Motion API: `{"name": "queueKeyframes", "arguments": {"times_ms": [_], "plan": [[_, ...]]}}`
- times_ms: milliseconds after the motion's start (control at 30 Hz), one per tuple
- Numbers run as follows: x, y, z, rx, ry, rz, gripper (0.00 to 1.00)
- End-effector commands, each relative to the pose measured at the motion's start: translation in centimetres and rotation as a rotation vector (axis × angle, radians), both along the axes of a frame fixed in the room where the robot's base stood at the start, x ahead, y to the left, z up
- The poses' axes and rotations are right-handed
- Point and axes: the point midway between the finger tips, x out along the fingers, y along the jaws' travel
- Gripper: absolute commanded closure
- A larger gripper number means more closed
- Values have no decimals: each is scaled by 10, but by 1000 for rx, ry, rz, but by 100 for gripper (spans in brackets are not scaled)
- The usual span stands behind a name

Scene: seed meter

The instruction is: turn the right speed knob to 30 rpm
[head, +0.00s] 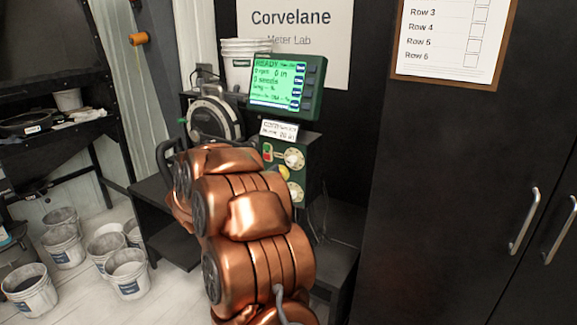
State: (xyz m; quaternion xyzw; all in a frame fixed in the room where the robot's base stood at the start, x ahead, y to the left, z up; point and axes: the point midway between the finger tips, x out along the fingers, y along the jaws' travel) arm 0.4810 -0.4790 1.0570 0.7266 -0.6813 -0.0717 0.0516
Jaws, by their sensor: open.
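The seed meter's control panel (305,165) is partly behind my copper arm (255,215). Two pale round knobs show on it, an upper one (294,158) and a lower one (296,191). I cannot tell which is the right speed knob, and their markings are too small to read. The green display (279,84) above reads READY, with what looks like 0 rpm and 0 seeds. My gripper is not discernible; the arm's front end reaches toward the left of the panel and hides it.
A red and green switch (267,152) and a yellow button (284,174) sit beside the knobs. A round grey meter housing (213,118) stands left of the display. White buckets (127,273) stand on the floor at left. A dark cabinet (450,180) fills the right.

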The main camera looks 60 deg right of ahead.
Motion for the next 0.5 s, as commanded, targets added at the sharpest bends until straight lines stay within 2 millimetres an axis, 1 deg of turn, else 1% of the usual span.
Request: {"name": "queueKeyframes", "arguments": {"times_ms": [33, 100, 200, 367, 500], "plan": [[-9, -5, -4, -10, 15, -35, 42], [-19, -10, -5, -26, 29, -74, 42], [-26, -15, -4, -35, 37, -101, 42], [-27, -30, -3, -36, 37, -104, 42], [-28, -50, -2, -35, 34, -104, 42]]}}
